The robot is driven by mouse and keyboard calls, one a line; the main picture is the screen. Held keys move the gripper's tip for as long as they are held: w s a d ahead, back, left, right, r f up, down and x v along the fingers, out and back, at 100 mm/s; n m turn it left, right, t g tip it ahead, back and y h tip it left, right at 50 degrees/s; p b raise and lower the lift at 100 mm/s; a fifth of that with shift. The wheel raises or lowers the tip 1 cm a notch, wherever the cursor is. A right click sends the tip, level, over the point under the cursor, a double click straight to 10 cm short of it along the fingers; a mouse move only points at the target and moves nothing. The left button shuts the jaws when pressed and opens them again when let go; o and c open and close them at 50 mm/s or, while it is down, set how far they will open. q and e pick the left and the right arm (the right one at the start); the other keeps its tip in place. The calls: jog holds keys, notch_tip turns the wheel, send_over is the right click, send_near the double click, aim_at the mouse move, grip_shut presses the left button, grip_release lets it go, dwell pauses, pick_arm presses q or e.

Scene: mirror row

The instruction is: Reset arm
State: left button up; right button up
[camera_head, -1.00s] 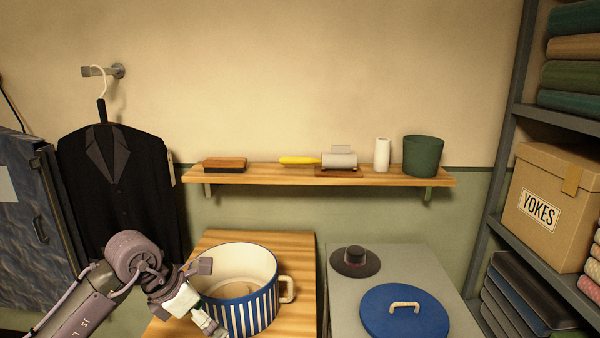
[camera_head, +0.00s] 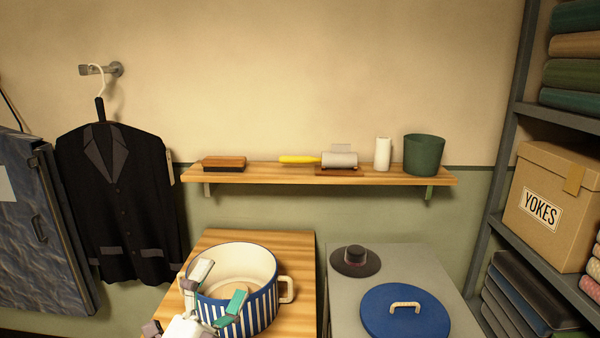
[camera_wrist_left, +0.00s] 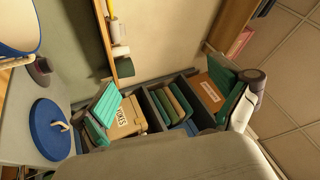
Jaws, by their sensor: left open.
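My left gripper (camera_head: 218,297) is open and empty, low in the head view, in front of the blue-and-white striped pot (camera_head: 262,305). Its two teal-padded fingers are spread apart and overlap the pot's near side in the picture; I cannot tell whether they touch it. In the left wrist view the open fingers (camera_wrist_left: 168,112) frame the distant shelving, with nothing between them. The rest of my left arm is mostly out of the head view. My right gripper is not in view.
The pot stands on a wooden table (camera_head: 300,246). On the grey table (camera_head: 345,312) are a dark hat (camera_head: 355,263) and a blue lid (camera_head: 385,325). A wall shelf (camera_head: 390,180) holds a brush, lint roller, white cylinder and green pot. A black jacket (camera_head: 120,210) hangs left.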

pick_arm(q)
jog(key=s+a+f+n+g+y, duration=0.3)
jog(key=a+f+n+y, duration=0.15)
jog(key=f, duration=0.25)
jog(key=s+a+f+n+g+y, duration=0.2)
jog(key=a+f+n+g+y, duration=0.1)
jog(key=f+n, duration=0.35)
jog(key=s+a+f+n+g+y, duration=0.3)
jog(key=f+n+y, duration=0.15)
jog(key=f, duration=0.25)
jog(key=s+d+f+n+g+h, duration=0.1)
jog(key=s+f+g, duration=0.45)
jog(key=s, duration=0.35)
jog(key=s+d+f+n+g+h, duration=0.2)
jog(key=s+f+g, duration=0.2)
jog(key=s+f, duration=0.4)
notch_tip(320, 180, down, 25)
jog(key=s, duration=0.3)
jog(key=s+a+f+g, duration=0.2)
jog(key=s+a+f, duration=0.1)
jog(key=s+f, duration=1.2)
jog(key=shift+s+a+m+y, duration=0.2)
jog(key=shift+s+m+y, duration=0.15)
jog(key=shift+s, duration=0.2)
